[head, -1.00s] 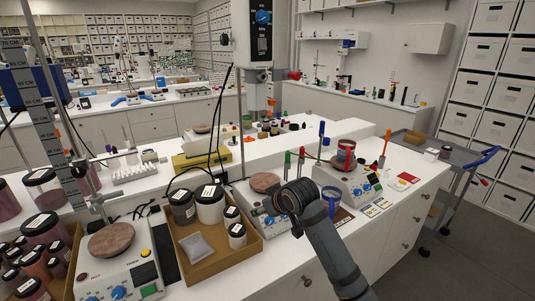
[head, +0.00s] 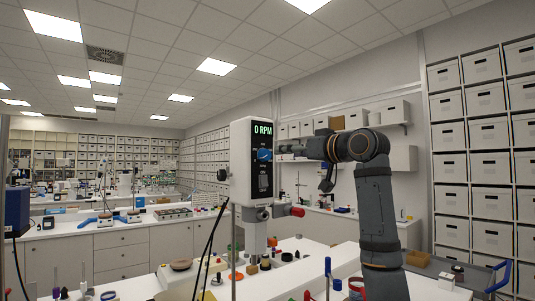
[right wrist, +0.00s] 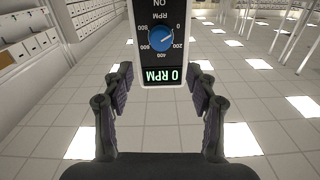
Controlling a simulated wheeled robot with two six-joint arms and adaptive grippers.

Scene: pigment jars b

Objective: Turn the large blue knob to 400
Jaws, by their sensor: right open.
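The large blue knob (head: 264,155) sits on the front of a white overhead stirrer (head: 241,165), below a display (head: 263,129) that reads 0 RPM. In the right wrist view the stirrer is upside down, with the knob (right wrist: 162,39) inside a dial marked 0, 200, 400, 600 and 800. Its pale pointer mark appears toward 0. My right gripper (right wrist: 163,74) is open and empty, its fingers spread to either side of the display, apart from the knob. In the head view my right gripper (head: 286,150) is just right of the knob. My left gripper is not in view.
A black switch (head: 263,182) is under the knob, and a red-ended clamp (head: 290,211) sticks out below the stirrer. A black cable hangs on its left. Jars and bottles stand on the bench below. The air right of the stirrer holds my right arm.

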